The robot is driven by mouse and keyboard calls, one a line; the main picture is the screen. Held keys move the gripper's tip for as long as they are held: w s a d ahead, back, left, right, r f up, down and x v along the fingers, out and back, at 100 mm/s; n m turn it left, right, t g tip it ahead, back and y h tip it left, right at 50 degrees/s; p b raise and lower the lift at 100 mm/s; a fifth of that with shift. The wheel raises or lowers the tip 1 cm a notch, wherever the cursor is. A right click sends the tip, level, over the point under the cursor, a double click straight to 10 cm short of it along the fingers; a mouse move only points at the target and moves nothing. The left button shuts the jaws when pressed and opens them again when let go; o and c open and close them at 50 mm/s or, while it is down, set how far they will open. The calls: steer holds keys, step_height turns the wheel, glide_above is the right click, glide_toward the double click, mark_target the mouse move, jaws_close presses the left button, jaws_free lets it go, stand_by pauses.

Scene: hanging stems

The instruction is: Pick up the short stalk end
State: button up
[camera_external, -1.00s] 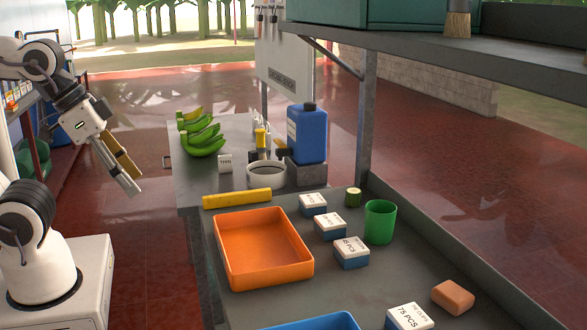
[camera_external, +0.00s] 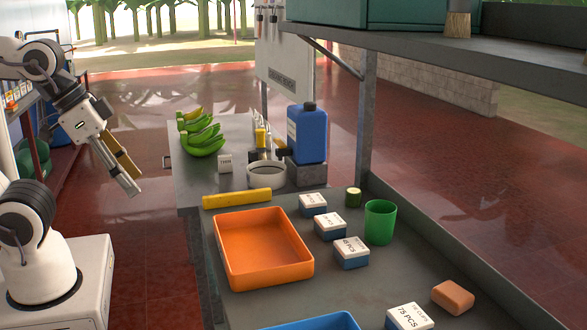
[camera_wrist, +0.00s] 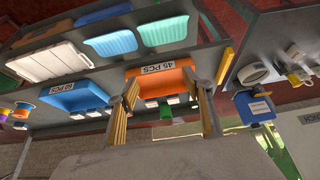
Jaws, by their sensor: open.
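The short stalk end (camera_external: 353,197) is a small green stub with a pale cut top. It stands upright on the grey bench at the right, just left of and behind the green cup (camera_external: 380,222). My gripper (camera_external: 135,182) hangs in the air at the left, beyond the bench's left edge and far from the stub. In the wrist view my gripper (camera_wrist: 161,84) shows two spread fingers with nothing between them close up.
An orange tray (camera_external: 262,250), a yellow bar (camera_external: 237,199) and several small labelled boxes (camera_external: 330,226) lie on the bench. A blue canister (camera_external: 307,132), white bowl (camera_external: 266,175) and green bananas (camera_external: 204,141) stand behind. A shelf (camera_external: 440,45) with a post (camera_external: 367,120) overhangs the right side.

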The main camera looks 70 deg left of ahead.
steer(key=shift+w, duration=0.1)
stand_by(0.6)
steer(key=w+a+r+t+y, duration=0.15)
steer(key=w+a, duration=0.45)
steer(key=w, duration=0.9)
steer(key=w+a+t+y, duration=0.1)
steer(key=w+a+t, duration=0.3)
steer(key=w, duration=1.2)
steer(key=w+a+f+m+h, duration=0.1)
steer(key=w+a+f, duration=0.15)
steer(key=w, duration=0.25)
steer(key=w+a+f+h, duration=0.1)
steer(key=w+f, duration=0.2)
steer(key=w, duration=0.2)
steer(key=m+t+h, duration=0.1)
steer(key=t+h, duration=0.1)
steer(key=h, duration=0.1)
glide_toward(353, 192)
steer(key=shift+w+d+f+y, duration=0.1)
steer(key=shift+w+y, duration=0.15)
steer(key=shift+w, duration=0.75)
steer(key=shift+w+d+f, duration=0.1)
steer(key=shift+w+f, duration=0.05)
steer(key=shift+f, duration=0.35)
steer(key=shift+x, duration=1.3)
